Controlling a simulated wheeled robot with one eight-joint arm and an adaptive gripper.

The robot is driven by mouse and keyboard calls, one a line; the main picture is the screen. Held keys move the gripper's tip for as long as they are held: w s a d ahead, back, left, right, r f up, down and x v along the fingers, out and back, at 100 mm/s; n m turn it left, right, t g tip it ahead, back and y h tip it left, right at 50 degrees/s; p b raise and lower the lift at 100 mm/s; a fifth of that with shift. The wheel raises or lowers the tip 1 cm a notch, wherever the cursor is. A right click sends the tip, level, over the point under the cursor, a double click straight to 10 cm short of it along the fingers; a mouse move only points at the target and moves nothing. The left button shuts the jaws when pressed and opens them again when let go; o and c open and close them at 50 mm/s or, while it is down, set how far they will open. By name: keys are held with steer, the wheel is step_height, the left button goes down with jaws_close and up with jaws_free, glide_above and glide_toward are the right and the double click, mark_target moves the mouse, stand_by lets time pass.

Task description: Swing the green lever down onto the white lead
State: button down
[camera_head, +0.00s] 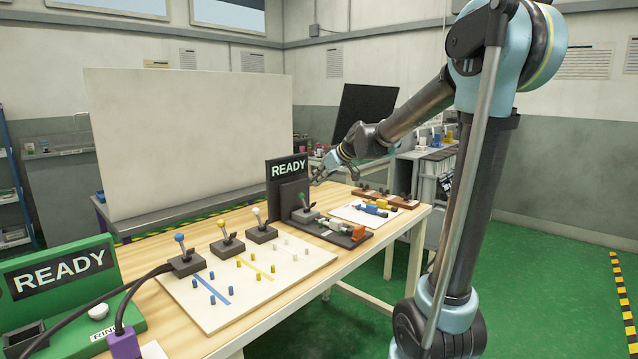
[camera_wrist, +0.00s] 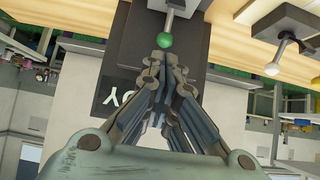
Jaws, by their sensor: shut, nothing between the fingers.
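The green lever (camera_head: 301,197) has a small green ball on a grey rod and stands raised on a dark base plate (camera_head: 345,238) in front of the right READY sign. Its ball also shows in the wrist view (camera_wrist: 165,41). My gripper (camera_head: 317,180) is shut and empty above and behind the lever. In the wrist view its fingertips (camera_wrist: 164,56) are close to the green ball; I cannot tell whether they touch it. The white lead is too small to make out for certain on the plate, where a red and green part (camera_head: 354,232) lies at the right end.
The dark READY panel (camera_head: 288,172) rises close to my gripper. A white sheet with blue and yellow parts (camera_head: 372,210) lies right.

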mark_target(313, 205)
steer(key=x, duration=0.7)
steer(key=shift+a, duration=0.1)
steer(key=shift+f, duration=0.4)
steer(key=shift+s+d+f, duration=0.4)
steer(key=shift+s+d, duration=0.05)
steer(key=shift+d, duration=0.2)
steer(key=shift+s+d+f, duration=0.4)
steer(key=shift+s+d, duration=0.05)
steer(key=shift+d, duration=0.2)
steer(key=shift+s+a, duration=0.1)
steer(key=shift+s, duration=0.05)
